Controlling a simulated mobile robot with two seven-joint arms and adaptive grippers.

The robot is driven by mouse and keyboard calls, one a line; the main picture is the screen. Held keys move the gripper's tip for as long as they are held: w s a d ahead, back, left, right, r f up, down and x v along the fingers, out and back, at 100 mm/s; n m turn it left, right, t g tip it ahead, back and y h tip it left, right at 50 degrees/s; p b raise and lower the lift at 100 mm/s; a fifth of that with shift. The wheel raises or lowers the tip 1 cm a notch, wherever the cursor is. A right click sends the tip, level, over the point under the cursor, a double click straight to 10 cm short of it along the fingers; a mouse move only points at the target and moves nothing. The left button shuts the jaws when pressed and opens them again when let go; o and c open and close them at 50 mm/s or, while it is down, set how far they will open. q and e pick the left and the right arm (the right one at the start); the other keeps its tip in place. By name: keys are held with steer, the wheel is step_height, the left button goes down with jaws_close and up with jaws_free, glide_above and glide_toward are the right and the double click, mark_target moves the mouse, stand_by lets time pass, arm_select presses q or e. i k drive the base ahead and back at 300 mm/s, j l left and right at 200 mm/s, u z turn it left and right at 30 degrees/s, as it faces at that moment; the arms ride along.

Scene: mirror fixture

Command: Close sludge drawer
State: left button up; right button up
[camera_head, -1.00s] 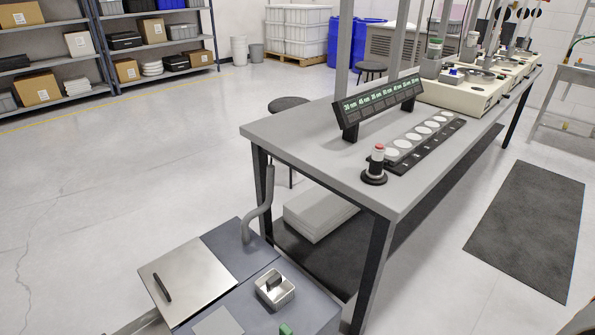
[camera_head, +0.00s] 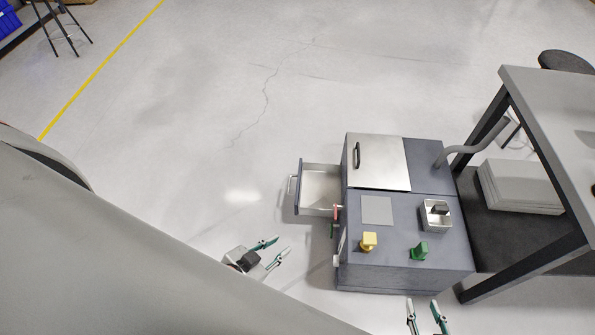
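The sludge drawer (camera_head: 318,210) sticks out open from the left side of a grey cabinet (camera_head: 440,271). Its inside looks pale and empty, and its handle (camera_head: 292,188) is on the outer left end. My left gripper (camera_head: 282,244) is open and empty, below and left of the drawer in the picture and apart from it. My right gripper (camera_head: 421,301) is open and empty at the bottom edge of the picture, just below the cabinet's near side.
A table (camera_head: 560,105) stands on the right. The floor (camera_head: 220,130) left of the drawer is clear.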

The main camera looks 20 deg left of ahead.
mark_target(319, 185)
steer(key=k+j, duration=0.15)
steer(key=j, duration=0.2)
steer(key=k+j, duration=0.15)
steer(key=j, duration=0.2)
steer(key=k+j+u, duration=0.1)
steer(key=j, duration=0.25)
steer(key=k+j, duration=0.15)
steer(key=j, duration=0.2)
steer(key=i+j+z, duration=0.6)
steer(key=k+l, duration=0.1)
